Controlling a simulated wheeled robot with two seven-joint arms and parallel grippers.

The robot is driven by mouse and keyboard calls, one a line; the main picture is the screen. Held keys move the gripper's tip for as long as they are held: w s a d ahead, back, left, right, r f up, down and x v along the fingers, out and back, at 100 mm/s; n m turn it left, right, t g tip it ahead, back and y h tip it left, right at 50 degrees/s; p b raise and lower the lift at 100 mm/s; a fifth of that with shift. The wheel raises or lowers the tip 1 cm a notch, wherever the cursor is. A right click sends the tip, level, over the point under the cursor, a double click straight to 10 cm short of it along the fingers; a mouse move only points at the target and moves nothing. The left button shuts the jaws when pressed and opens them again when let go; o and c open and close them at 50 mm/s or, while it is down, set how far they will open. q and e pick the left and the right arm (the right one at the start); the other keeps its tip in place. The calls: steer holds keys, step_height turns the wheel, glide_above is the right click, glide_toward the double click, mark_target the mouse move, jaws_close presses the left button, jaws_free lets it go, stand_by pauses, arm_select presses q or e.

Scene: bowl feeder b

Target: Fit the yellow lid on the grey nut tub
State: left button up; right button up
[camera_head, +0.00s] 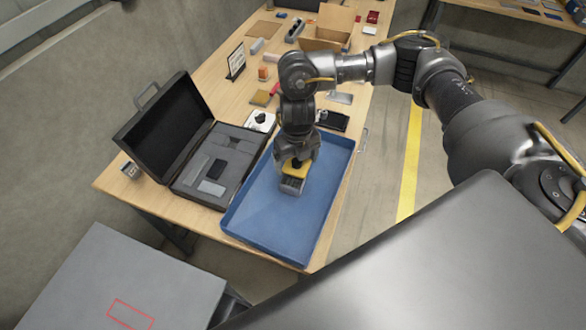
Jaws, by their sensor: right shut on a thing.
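The yellow lid (288,171) is under my right gripper (297,164), which points straight down and is shut on it at a dark part on its top. The grey nut tub (292,184) is directly below the lid, inside the blue tray (262,225) near its far end. The lid lies over the tub's top, but I cannot tell whether it is seated or a little above the rim. My gripper hides the far side of both. My left gripper is not in view.
An open black case (165,131) with grey foam stands left of the tray. A cardboard box (322,40) and several small items lie farther back on the wooden table. The near part of the tray is empty. A grey surface (118,278) is at lower left.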

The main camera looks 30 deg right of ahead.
mark_target(293, 167)
steer(key=shift+s+a+f, duration=0.15)
steer(key=shift+a+f, duration=0.45)
steer(key=shift+f, duration=0.1)
step_height(293, 167, down, 3)
steer(key=shift+a+r, duration=0.1)
steer(key=shift+r, duration=0.1)
steer(key=shift+f, duration=0.35)
steer(key=o, duration=0.7)
steer(key=shift+f, duration=0.1)
steer(key=shift+r, duration=0.45)
step_height(293, 167, up, 11)
steer(key=shift+r, duration=0.2)
